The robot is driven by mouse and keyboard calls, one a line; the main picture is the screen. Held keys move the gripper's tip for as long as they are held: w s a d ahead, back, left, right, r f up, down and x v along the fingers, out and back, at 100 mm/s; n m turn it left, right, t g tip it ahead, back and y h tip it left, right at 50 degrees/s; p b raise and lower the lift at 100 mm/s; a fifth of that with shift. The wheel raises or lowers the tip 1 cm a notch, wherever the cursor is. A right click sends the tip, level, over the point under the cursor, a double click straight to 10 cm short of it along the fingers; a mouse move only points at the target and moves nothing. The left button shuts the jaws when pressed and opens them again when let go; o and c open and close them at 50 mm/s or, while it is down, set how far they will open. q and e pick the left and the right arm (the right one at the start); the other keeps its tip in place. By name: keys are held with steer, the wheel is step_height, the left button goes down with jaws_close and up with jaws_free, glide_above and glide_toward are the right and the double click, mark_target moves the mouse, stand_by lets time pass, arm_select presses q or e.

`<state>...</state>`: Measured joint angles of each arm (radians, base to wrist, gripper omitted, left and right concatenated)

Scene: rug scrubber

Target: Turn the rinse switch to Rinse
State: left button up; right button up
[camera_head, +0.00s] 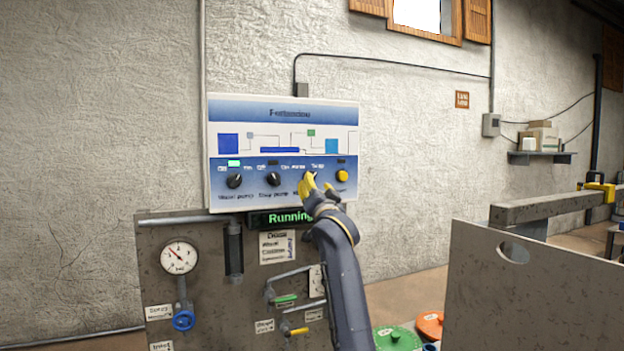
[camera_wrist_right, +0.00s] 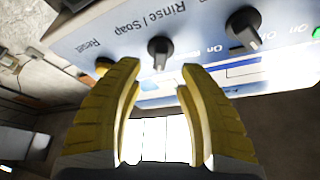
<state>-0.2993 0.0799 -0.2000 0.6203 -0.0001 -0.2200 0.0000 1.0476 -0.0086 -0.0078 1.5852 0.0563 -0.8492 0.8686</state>
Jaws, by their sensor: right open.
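The white and blue control panel (camera_head: 284,112) hangs on the wall. Its black rinse/soap switch (camera_wrist_right: 160,50) shows in the right wrist view below the words "Rinse / Soap", its pointer toward the bottom of the picture. My right gripper (camera_wrist_right: 160,68) is open, with its yellow fingertips to either side of the switch's pointer. I cannot tell whether they touch it. In the head view my right gripper (camera_head: 319,185) is at the panel's lower right and hides most of the switch. My left gripper is not in view.
The yellow reset button (camera_head: 342,176) is close beside the gripper. The soap pump knob (camera_head: 273,179) and wash pump knob (camera_head: 234,181) are to the left. A green "Running" display (camera_head: 281,218) sits below the panel. A grey panel (camera_head: 535,290) stands at right.

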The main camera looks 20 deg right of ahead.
steer(key=shift+x, duration=2.95)
steer(key=shift+c, duration=0.5)
steer(key=c, duration=0.7)
